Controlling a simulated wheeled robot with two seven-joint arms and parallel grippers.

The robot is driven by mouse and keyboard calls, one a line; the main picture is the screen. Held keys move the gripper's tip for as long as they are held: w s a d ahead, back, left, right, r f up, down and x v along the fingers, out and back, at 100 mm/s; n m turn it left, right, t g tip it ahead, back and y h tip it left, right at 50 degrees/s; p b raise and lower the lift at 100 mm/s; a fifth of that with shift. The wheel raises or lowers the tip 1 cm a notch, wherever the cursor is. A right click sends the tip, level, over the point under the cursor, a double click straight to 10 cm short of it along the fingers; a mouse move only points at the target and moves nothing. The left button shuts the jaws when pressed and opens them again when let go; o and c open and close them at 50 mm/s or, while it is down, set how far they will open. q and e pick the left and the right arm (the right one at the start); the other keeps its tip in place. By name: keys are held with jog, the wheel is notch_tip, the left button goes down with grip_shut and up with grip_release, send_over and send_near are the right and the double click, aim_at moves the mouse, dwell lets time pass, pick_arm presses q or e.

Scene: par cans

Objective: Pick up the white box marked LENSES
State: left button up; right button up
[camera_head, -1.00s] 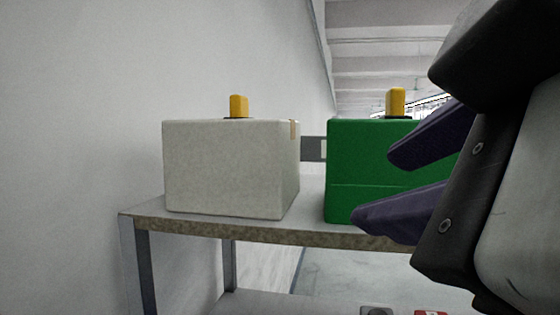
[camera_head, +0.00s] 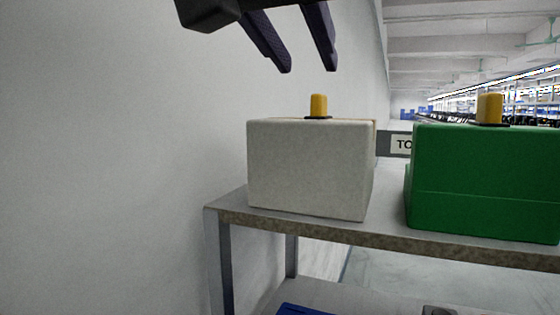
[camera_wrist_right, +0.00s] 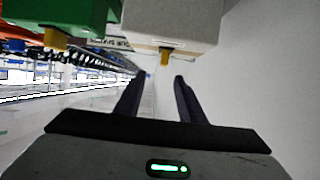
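A white box (camera_head: 308,168) with a yellow knob (camera_head: 318,105) on its top stands at the left end of the bench. No LENSES marking shows on the faces I see. My right gripper (camera_head: 308,69) points down above the white box, fingers apart and empty, with a gap between the fingertips and the knob. In the right wrist view the open fingers (camera_wrist_right: 159,77) point toward the white box (camera_wrist_right: 180,20) and its yellow knob (camera_wrist_right: 165,57), which appear upside down. My left gripper is out of view.
A green box (camera_head: 485,185) with a similar yellow knob (camera_head: 489,108) stands to the right on the same bench (camera_head: 388,232), a gap apart. A partly hidden sign (camera_head: 395,143) is behind. A pale wall (camera_head: 110,150) is close on the left. A blue thing (camera_head: 302,309) is below.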

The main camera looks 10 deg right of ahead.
aim_at(314, 119)
jog(key=x, duration=0.4)
jog(key=shift+w+d+f, duration=0.1)
jog(key=shift+w+f, duration=0.1)
jog(key=shift+w, duration=0.1)
jog(key=x, duration=0.5)
jog(key=shift+w+a+f+p, duration=0.2)
jog(key=shift+w+a+p, duration=0.05)
jog(key=shift+w+p, duration=0.1)
jog(key=shift+s, duration=0.1)
grip_shut()
jog(key=shift+r, duration=0.15)
dwell(0.5)
